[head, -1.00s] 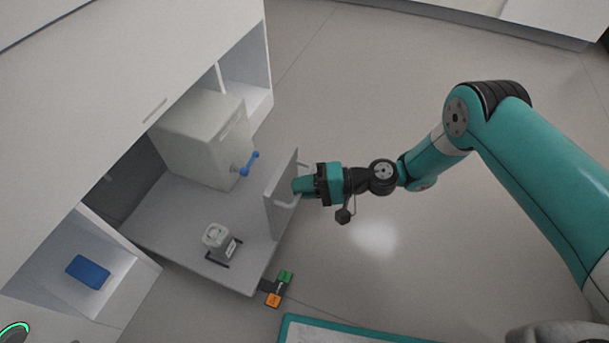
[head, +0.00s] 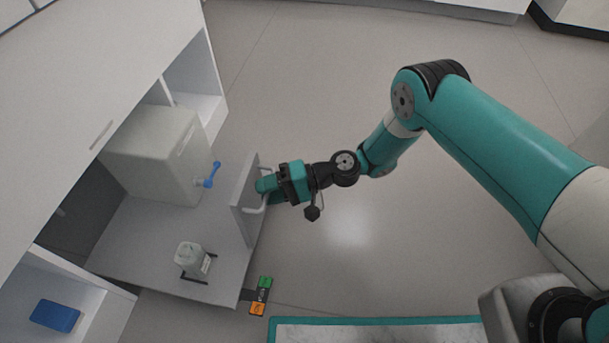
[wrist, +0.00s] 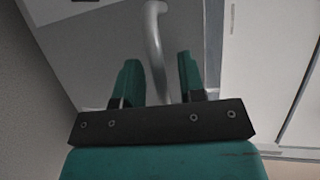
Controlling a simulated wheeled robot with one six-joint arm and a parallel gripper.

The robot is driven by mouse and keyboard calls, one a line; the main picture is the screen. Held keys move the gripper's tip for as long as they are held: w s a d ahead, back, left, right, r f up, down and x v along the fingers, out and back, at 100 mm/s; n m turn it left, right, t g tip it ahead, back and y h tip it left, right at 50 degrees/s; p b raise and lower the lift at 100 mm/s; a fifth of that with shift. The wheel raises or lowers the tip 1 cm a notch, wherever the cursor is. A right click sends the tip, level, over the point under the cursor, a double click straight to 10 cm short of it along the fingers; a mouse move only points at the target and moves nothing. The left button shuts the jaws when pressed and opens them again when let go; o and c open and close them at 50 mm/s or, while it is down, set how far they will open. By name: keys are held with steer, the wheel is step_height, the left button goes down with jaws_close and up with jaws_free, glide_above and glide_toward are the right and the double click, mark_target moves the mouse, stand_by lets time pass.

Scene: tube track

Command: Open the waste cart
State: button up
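The waste cart is a grey pull-out platform (head: 150,235) that stands well out of the white cabinet, with an upright front panel (head: 243,205). A pale curved handle (head: 254,210) is on the panel's outer face. My gripper (head: 264,187) is at this handle, from the right. In the wrist view the handle (wrist: 154,28) runs down between the two teal fingers of my gripper (wrist: 158,80). The fingers are apart, with a gap visible on both sides of the bar. The handle's lower end is hidden behind the gripper body.
On the cart stand a large off-white canister (head: 152,150) with a blue tap (head: 211,175) and a small pale container (head: 188,258). A blue box (head: 55,316) lies in the left cabinet bay. Green and orange blocks (head: 261,295) are by the cart's front corner. Floor (head: 350,240) to the right is clear.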

steer(key=p+v, duration=0.5)
steer(key=v, duration=1.2)
steer(key=shift+d, duration=0.15)
steer(key=shift+r, duration=0.2)
step_height(320, 180, up, 25)
steer(key=n+h+p, duration=0.3)
steer(key=n+h, duration=0.1)
steer(key=h, duration=0.2)
steer(key=s+d+r+n+t+h+p, duration=0.1)
steer(key=s+d+r+t+h, duration=0.2)
steer(key=s+r, duration=0.55)
steer(key=s+d+r+t+h+p, duration=0.15)
steer(key=s+d+r, duration=0.35)
steer(key=s, duration=0.7)
step_height(320, 180, up, 39)
steer(key=p, duration=3.7)
steer(key=shift+w+a+g+h, duration=0.2)
steer(key=shift+a+g+h, duration=0.15)
steer(key=shift+a+h, duration=0.1)
